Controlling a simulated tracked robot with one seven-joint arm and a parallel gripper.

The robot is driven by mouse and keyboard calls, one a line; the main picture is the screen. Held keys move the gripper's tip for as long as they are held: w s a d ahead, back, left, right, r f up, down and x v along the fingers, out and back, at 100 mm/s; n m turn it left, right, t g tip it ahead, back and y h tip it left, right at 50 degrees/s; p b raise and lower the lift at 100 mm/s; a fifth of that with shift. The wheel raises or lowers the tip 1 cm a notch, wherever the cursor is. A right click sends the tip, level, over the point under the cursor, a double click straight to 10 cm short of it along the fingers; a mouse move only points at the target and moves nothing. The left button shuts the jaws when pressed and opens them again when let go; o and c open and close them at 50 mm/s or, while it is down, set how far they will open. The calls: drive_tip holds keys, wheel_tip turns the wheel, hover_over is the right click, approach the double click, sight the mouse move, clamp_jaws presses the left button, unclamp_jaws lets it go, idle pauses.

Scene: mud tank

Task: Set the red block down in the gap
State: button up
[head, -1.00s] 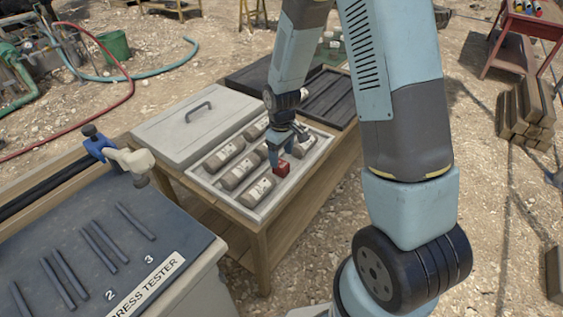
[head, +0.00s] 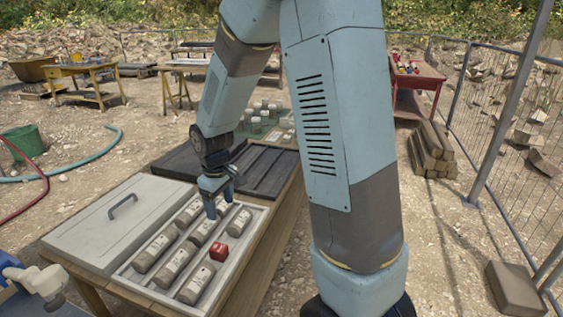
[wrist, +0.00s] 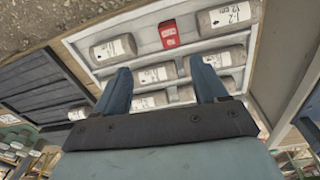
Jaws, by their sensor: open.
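The red block (head: 219,251) sits in the grey tray (head: 125,276), in the right-hand row of labelled cylinders. In the wrist view the red block (wrist: 168,34) lies in the gap between one cylinder (wrist: 114,48) and another cylinder (wrist: 229,16), and nothing holds it. It looks flat on the tray floor. My gripper (head: 218,206) is above the tray, behind the block and apart from it. In the wrist view my gripper (wrist: 160,68) has its two fingers spread with nothing between them, over the neighbouring row of cylinders.
The tray's grey lid (head: 122,222) with a dark handle lies left of the tray. A dark slatted tray (head: 268,172) stands behind it. More pale containers (head: 265,112) are farther back. A wire fence (head: 500,130) and stacked timber (head: 432,150) are at right.

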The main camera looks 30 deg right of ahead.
drive_tip(key=s+d+r+m+t, duration=0.1)
drive_tip(key=s+d+r+m, duration=0.2)
drive_tip(key=r, duration=0.5)
drive_tip(key=s+d+r+m+t, duration=0.1)
drive_tip(key=s+d+r+t, duration=0.15)
drive_tip(key=s+r, duration=0.4)
drive_tip(key=s+d+r+m+t, duration=0.1)
drive_tip(key=s+d+r+m, duration=0.2)
drive_tip(key=s+r, duration=0.4)
drive_tip(key=s+d, duration=0.1)
drive_tip(key=s, duration=0.4)
drive_tip(key=shift+d+r+m, duration=0.3)
drive_tip(key=shift+d+r, duration=0.05)
